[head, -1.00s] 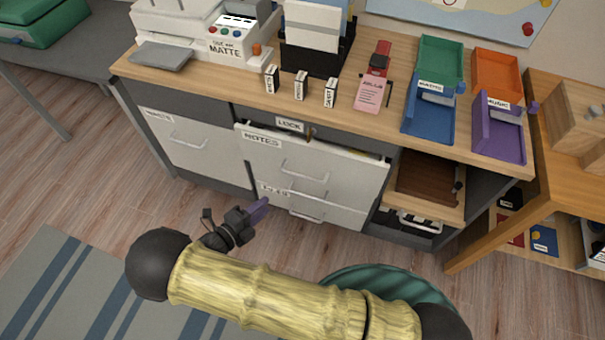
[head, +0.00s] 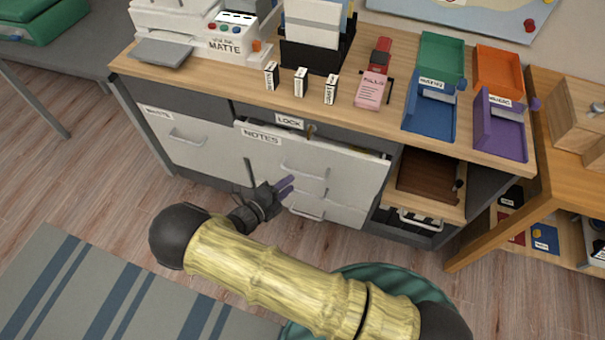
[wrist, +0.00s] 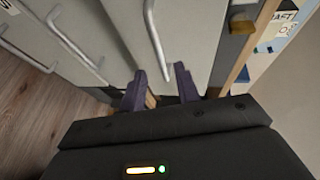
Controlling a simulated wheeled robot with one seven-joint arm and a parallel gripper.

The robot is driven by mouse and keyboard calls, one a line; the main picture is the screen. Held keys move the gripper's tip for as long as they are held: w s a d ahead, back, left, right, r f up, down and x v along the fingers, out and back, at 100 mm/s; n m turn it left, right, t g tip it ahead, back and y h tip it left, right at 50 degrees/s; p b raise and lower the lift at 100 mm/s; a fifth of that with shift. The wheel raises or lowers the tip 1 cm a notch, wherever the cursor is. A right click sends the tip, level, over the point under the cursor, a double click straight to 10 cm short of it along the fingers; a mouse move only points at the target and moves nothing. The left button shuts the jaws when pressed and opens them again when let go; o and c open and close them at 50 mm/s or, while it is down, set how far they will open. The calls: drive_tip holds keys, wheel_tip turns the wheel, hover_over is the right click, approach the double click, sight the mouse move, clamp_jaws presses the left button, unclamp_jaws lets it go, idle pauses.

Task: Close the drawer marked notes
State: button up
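The drawer marked NOTES (head: 345,172) has a pale front and is pulled part way out of the desk unit.
A LOCK plate (head: 289,122) with a brass piece sits above the drawer. The WASTE drawer (head: 200,145) is at the left. A lower drawer handle (head: 305,213) shows below. An open wooden compartment (head: 425,180) is at the right. A teal round object (head: 385,275) is on the floor.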

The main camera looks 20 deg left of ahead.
sight(303, 174)
drive_tip(key=x, duration=0.7)
drive_tip(key=shift+w+d+b, duration=0.15)
drive_tip(key=shift+b, duration=0.15)
clamp_jaws()
